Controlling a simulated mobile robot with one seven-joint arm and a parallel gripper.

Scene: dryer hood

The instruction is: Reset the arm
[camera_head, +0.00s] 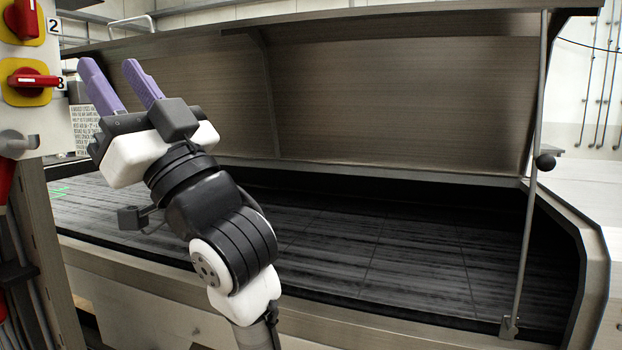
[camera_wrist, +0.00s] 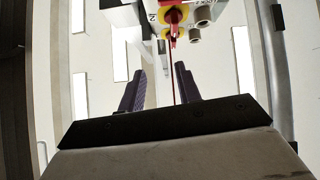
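My gripper (camera_head: 118,78) is raised at the left of the head view, with its two purple fingers pointing up and to the left. The fingers are apart and nothing shows between them. In the wrist view my gripper (camera_wrist: 160,88) also has a clear gap between its fingers. The dryer hood (camera_head: 380,90) stands open behind my arm, its lid tilted up. My arm hides part of the bed and the front edge.
A panel with red rotary switches on yellow plates (camera_head: 32,80) stands close left of my gripper. A thin metal strut with a black knob (camera_head: 545,162) stands at the hood's right side. A white surface (camera_head: 585,190) lies at the far right.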

